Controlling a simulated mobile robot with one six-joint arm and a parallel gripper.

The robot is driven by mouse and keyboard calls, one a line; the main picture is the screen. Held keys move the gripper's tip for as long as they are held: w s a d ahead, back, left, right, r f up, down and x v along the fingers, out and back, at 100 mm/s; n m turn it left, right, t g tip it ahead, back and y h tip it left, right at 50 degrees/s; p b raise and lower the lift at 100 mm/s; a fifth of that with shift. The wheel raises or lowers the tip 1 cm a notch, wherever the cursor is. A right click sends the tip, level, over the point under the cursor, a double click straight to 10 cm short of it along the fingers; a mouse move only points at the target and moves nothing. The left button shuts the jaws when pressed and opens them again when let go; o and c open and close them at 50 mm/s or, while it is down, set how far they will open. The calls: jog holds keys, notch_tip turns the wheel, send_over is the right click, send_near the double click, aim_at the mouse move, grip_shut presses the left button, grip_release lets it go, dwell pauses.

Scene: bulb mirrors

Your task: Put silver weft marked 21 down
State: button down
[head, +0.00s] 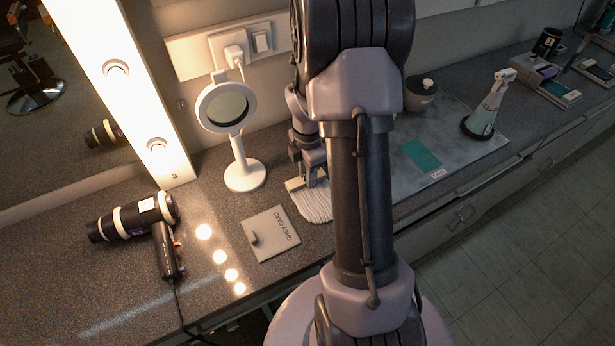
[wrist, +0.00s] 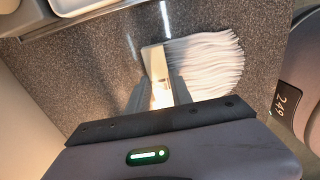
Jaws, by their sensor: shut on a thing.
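The silver weft (head: 313,202) is a fan of pale grey-white strands with a cream band at one end. My gripper (head: 313,182) is shut on it at the band, over the speckled counter between the grey card and the tray mat. In the wrist view, the fingers (wrist: 163,92) grip the cream band, and the weft's strands (wrist: 208,65) spread to the right. The strands look flat and close to the counter; I cannot tell whether they touch it. No number 21 is readable on it. My arm hides part of the weft's surroundings in the head view.
A grey card (head: 270,234) lies left of the weft, and a round mirror (head: 228,108) stands behind. A hair dryer (head: 137,218) lies at left. A grey mat (head: 471,146) at right holds a teal patch (head: 421,155), a spray bottle (head: 488,105) and a pot (head: 420,95).

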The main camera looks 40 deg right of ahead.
jog(key=c, duration=1.1)
grip_release()
jog(key=shift+c, duration=0.2)
jog(key=shift+r, duration=0.1)
notch_tip(320, 180, up, 12)
jog(key=f+p, duration=0.1)
jog(key=p, duration=0.4)
jog(key=a+r+m+t, duration=0.2)
jog(key=a+r+m, duration=0.3)
jog(key=a+r, duration=0.4)
jog(key=s+a+r+m+t+y, duration=0.1)
jog(key=s+a+r+m+t, duration=0.1)
jog(key=s+a+r+m, duration=0.2)
jog(key=s+a+r+m+t+y, duration=0.1)
jog(key=s+a+r+m, duration=0.4)
jog(key=s+a+m, duration=0.4)
jog(key=a+m, duration=0.1)
jog(key=a, duration=0.3)
jog(key=shift+m+t, duration=0.3)
jog(key=shift+t, duration=0.1)
